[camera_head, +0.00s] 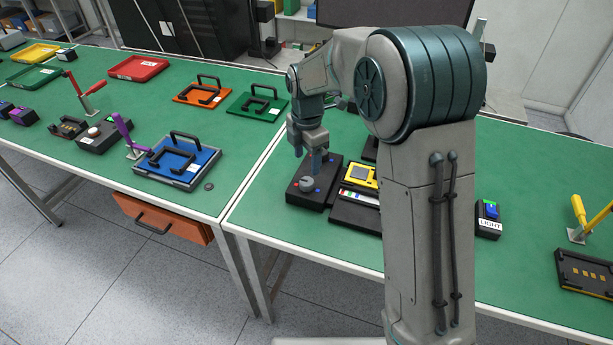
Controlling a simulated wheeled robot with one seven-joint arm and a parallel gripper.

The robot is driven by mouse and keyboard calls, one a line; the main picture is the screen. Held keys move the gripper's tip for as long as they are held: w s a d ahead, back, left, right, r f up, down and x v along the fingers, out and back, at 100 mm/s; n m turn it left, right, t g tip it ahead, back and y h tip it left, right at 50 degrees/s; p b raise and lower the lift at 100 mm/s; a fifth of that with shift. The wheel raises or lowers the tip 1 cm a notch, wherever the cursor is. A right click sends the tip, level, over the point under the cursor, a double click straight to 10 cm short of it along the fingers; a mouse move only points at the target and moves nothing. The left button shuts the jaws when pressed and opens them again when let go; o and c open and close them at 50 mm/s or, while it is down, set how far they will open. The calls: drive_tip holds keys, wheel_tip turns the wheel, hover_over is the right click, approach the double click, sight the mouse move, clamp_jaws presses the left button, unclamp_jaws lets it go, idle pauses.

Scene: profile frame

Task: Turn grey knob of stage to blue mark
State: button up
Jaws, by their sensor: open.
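The stage is a dark box (297,194) on the green table, left of my arm's column. A grey knob (307,184) sits on its top. A small blue spot (318,188) shows on the box top just right of the knob; it is too small to tell more. My gripper (314,170) points down close above the knob, with its fingers open. I cannot tell whether the fingers touch the knob or stand around it. The knob's pointer direction is too small to make out.
A device with a yellow frame (361,176) stands just right of the stage, partly behind my arm. A box labelled LIGHT (488,219) is farther right. A blue panel with a black handle (177,165) lies on the left table. Bare green table shows left of the stage.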

sight(307, 181)
wheel_tip(307, 181, down, 8)
drive_tip(key=shift+p, duration=0.6)
drive_tip(key=shift+c, duration=0.4)
drive_tip(key=c, duration=0.9)
